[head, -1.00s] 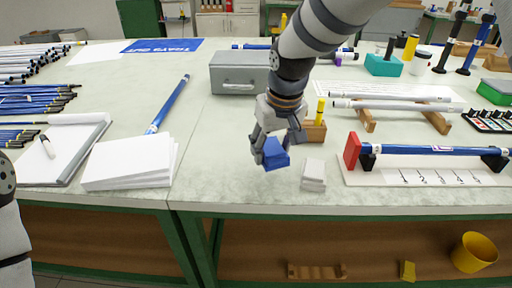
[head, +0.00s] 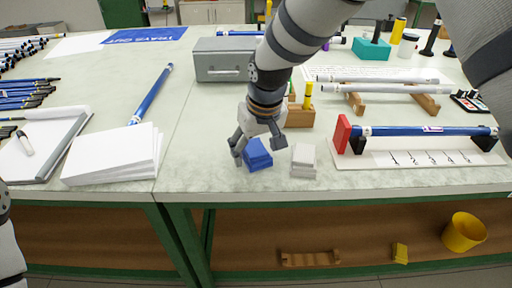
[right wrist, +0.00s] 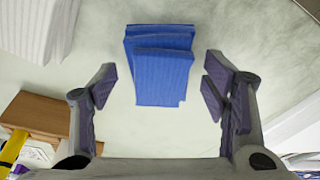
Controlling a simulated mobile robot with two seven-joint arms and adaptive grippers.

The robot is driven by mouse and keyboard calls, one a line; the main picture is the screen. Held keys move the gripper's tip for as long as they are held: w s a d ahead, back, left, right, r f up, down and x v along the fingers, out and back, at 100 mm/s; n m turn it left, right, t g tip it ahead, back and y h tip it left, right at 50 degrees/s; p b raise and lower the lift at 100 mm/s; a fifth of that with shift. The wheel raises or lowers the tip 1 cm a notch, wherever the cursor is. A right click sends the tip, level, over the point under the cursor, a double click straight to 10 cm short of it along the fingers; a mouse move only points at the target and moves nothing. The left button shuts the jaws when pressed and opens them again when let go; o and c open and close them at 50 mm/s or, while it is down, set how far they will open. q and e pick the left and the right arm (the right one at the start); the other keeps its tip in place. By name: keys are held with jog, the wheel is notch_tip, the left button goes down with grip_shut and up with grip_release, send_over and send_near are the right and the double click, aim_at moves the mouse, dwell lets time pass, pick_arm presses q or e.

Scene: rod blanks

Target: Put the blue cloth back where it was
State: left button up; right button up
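The blue cloth (head: 257,154) lies folded on the bench top near the front edge, left of a folded white cloth (head: 303,160). My right gripper (head: 258,150) is just above and around it, fingers spread to either side. In the right wrist view the blue cloth (right wrist: 160,65) lies ahead between the fingertips (right wrist: 160,85), with clear gaps on both sides, so the gripper is open and empty. The white cloth also shows in the right wrist view (right wrist: 38,25). My left gripper is out of view; only a piece of my left arm shows at the left edge.
A wooden block (head: 300,117) with yellow-handled tools stands behind the cloths. A grey metal box (head: 224,62) is farther back. Right is a blue rod on a numbered board (head: 400,158). Left are stacked white paper (head: 112,157) and a blue rod (head: 152,92).

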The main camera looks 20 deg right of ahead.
aim_at(262, 160)
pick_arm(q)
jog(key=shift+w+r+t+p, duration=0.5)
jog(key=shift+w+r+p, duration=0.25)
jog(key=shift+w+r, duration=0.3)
pick_arm(e)
jog(key=v, duration=1.2)
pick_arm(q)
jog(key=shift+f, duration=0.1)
